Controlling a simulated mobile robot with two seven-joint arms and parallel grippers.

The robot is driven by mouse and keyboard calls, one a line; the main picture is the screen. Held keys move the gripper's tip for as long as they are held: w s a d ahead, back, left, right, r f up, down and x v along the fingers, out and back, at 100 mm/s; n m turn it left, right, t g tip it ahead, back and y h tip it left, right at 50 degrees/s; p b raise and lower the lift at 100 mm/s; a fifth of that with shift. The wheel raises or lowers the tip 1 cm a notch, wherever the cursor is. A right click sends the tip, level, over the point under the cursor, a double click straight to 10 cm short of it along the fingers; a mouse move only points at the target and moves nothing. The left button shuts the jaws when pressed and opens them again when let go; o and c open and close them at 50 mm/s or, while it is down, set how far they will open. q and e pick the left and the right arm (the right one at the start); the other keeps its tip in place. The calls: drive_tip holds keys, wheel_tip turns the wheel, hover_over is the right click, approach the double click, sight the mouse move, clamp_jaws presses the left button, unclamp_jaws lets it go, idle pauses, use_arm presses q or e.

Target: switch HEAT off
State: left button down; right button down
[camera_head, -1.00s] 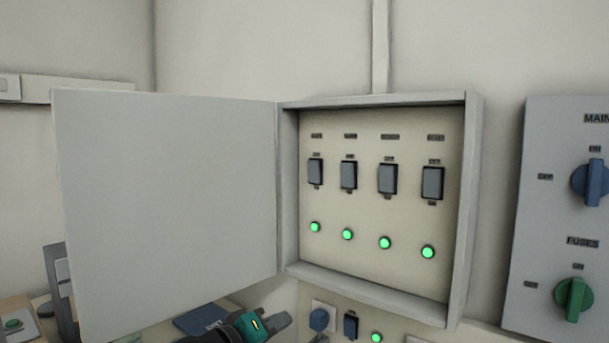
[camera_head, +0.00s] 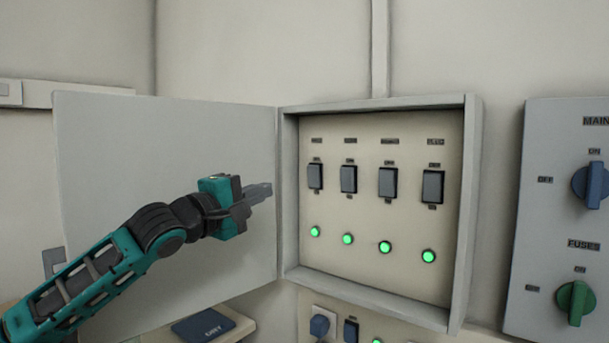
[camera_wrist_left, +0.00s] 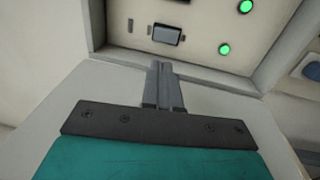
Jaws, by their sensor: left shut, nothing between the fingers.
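An open wall cabinet (camera_head: 375,102) holds a row of dark rocker switches: far left (camera_head: 315,176), second (camera_head: 348,178), third (camera_head: 388,182) and far right (camera_head: 433,186). A lit green lamp sits below each, such as the far-left lamp (camera_head: 315,231). The small labels are too blurred to tell which switch is HEAT. My left gripper (camera_head: 262,191) is shut and empty, in front of the open door, left of the switches and apart from them. In the left wrist view its fingers (camera_wrist_left: 160,85) point toward the panel, where one switch (camera_wrist_left: 166,34) shows. My right gripper is out of view.
The cabinet door (camera_head: 170,150) stands open to the left. A grey panel (camera_head: 545,130) at the right has a blue MAIN knob (camera_head: 590,185) and a green FUSES knob (camera_head: 576,302).

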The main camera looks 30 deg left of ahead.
use_arm(q)
drive_tip(key=w, duration=0.1)
drive_tip(key=p, duration=0.5)
approach(313, 171)
drive_tip(key=w, duration=0.3)
drive_tip(key=w+r, duration=0.1)
drive_tip(key=w, duration=0.1)
drive_tip(key=shift+d+r, duration=0.1)
drive_tip(key=shift+d, duration=0.25)
drive_tip(key=shift+w+p, duration=0.4)
drive_tip(key=shift+w, duration=0.5)
